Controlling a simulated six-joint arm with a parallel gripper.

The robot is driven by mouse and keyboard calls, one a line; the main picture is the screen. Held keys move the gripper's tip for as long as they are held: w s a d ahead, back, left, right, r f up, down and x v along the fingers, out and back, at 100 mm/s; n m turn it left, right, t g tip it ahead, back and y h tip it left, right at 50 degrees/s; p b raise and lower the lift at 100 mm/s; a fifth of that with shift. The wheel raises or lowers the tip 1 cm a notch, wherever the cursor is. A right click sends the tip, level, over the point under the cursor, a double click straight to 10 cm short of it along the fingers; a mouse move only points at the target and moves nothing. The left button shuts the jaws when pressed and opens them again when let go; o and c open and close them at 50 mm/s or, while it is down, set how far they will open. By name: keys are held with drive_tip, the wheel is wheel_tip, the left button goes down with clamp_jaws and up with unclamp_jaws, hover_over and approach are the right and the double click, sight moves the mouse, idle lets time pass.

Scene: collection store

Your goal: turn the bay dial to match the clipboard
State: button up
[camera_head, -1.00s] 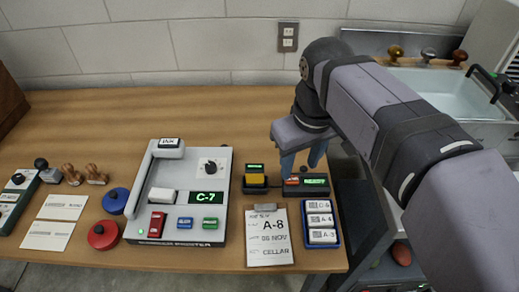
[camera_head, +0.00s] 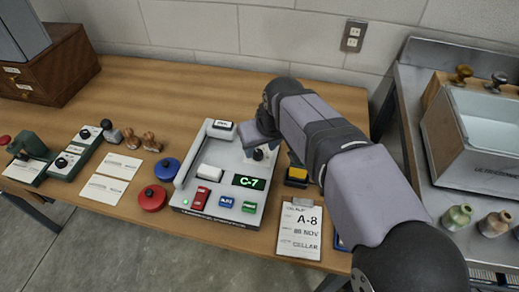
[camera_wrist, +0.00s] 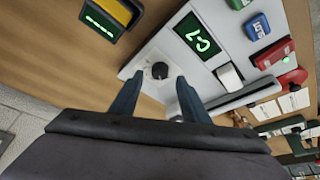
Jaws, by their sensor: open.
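The bay dial is a dark round knob (camera_wrist: 160,70) on a pale plate of the grey machine (camera_head: 180,199). It also shows partly in the head view (camera_head: 259,154), under my gripper. The machine's display (camera_head: 250,182) reads C-7 in green; it shows tilted in the wrist view (camera_wrist: 196,34). The clipboard (camera_head: 300,246) lies right of the machine and reads A-8, 08 NOV, CELLAR. My gripper (camera_wrist: 158,100) is open, with one finger toward each side of the dial in the wrist view. I see no contact; the fingertips are mostly hidden in the head view.
The machine also has red (camera_head: 203,197), blue (camera_head: 226,202) and green (camera_head: 249,207) buttons. A yellow-topped dark block (camera_head: 297,176) stands close on the right. Blue (camera_head: 167,168) and red (camera_head: 152,197) round pads lie left. The table behind the machine is clear.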

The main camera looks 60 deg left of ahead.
sight(259, 153)
drive_tip(key=shift+x, duration=1.7)
drive_tip(key=shift+c, duration=0.7)
drive_tip(key=c, duration=0.9)
drive_tip(key=shift+r+n+p, duration=0.1)
drive_tip(key=shift+n+p, duration=0.2)
drive_tip(key=shift+w+n+g+p, duration=0.2)
drive_tip(key=shift+n+g+p, duration=0.4)
drive_tip(key=shift+n+p, duration=0.4)
drive_tip(key=shift+w+n+g+p, duration=0.15)
drive_tip(key=shift+n+g+p, duration=0.55)
drive_tip(key=shift+n, duration=1.3)
